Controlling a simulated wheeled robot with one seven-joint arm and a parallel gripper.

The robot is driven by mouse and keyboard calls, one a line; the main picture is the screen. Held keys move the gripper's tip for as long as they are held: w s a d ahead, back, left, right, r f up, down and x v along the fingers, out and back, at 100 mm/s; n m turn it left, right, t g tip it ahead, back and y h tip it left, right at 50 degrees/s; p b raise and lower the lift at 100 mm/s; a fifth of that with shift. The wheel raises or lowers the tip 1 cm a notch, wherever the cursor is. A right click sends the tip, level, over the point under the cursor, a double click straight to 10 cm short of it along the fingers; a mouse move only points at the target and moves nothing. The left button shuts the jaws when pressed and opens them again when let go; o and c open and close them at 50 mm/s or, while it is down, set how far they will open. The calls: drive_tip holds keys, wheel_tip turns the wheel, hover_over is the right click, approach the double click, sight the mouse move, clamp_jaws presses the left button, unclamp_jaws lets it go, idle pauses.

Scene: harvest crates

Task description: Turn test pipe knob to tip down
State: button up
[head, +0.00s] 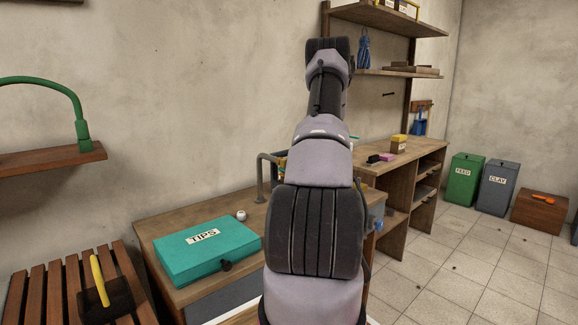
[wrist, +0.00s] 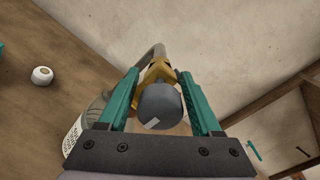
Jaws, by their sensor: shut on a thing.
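The test pipe (head: 262,178) stands on the bench in the head view, an upright grey bend partly hidden by my arm. In the wrist view the grey pipe (wrist: 152,56) runs behind a brass-coloured fitting (wrist: 158,72). The round grey knob (wrist: 162,100) faces the camera in front of that fitting. A small white mark sits at its lower left edge. My gripper (wrist: 158,76) has its teal fingers on either side of the knob and is shut on it. In the head view my arm hides the knob and gripper.
A teal TIPS box (head: 207,248) and a small white round item (head: 241,215) stand on the bench left of my arm. A labelled clear jar (wrist: 82,135) is close to the left finger in the wrist view. The wall is close behind.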

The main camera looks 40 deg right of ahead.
drive_tip(key=shift+s+d+f, duration=0.1)
drive_tip(key=shift+d+f, duration=0.05)
drive_tip(key=shift+f, duration=0.1)
drive_tip(key=o, duration=1.1)
drive_tip(key=shift+o, duration=0.2)
drive_tip(key=shift+r, duration=0.1)
drive_tip(key=s, duration=1)
drive_tip(key=shift+s+d, duration=0.3)
drive_tip(key=shift+d, duration=0.1)
